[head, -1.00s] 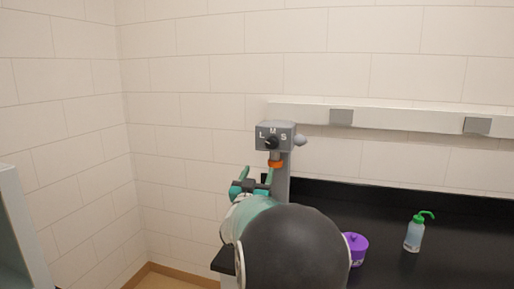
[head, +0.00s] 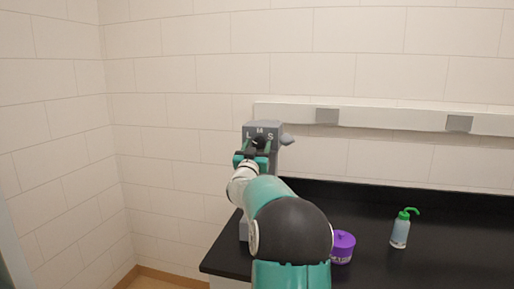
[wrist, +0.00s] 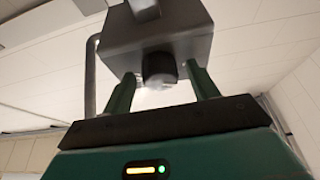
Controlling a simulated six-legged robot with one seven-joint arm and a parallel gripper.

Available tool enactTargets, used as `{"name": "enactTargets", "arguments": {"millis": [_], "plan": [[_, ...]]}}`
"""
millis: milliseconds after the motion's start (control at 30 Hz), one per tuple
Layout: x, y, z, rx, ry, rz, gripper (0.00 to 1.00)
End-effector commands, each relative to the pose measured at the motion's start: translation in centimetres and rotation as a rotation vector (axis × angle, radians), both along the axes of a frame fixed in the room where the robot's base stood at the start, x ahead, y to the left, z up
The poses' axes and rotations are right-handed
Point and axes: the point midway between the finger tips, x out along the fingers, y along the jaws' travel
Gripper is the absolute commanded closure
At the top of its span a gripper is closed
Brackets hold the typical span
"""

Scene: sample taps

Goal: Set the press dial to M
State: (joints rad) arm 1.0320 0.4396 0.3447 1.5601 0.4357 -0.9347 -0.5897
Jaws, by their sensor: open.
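The press (head: 264,128) is a grey box on a post at the counter's left end, marked L, M and S. Its dark dial (head: 259,140) is on the front face, partly covered by my gripper (head: 254,147) in the head view. In the wrist view the dark round dial (wrist: 159,68) sits between the two green fingers of my gripper (wrist: 160,88). The fingers are apart, with a gap on each side of the dial. Which letter the dial points at is not clear.
A purple lidded pot (head: 342,246) and a wash bottle with a green spout (head: 400,231) stand on the black counter (head: 370,211), right of my arm. A pale rail with grey boxes (head: 390,115) runs along the wall behind.

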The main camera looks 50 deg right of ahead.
Motion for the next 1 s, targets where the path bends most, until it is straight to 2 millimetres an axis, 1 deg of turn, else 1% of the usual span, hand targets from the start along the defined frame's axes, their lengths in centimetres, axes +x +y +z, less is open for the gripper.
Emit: {"name": "enactTargets", "arguments": {"millis": [233, 367, 400, 467, 767, 1000], "plan": [[0.02, -0.06, 0.06, 0.000, 0.000, 0.000, 0.41], [0.01, -0.05, 0.05, -0.001, 0.000, 0.000, 0.66], [0.02, -0.05, 0.06, -0.001, 0.000, 0.000, 0.74], [0.01, -0.05, 0.06, -0.001, 0.000, 0.000, 0.85], [0.08, 0.02, 0.08, 0.008, -0.021, 0.000, 0.85], [0.16, 0.08, 0.15, 0.047, -0.117, 0.000, 0.85]]}}
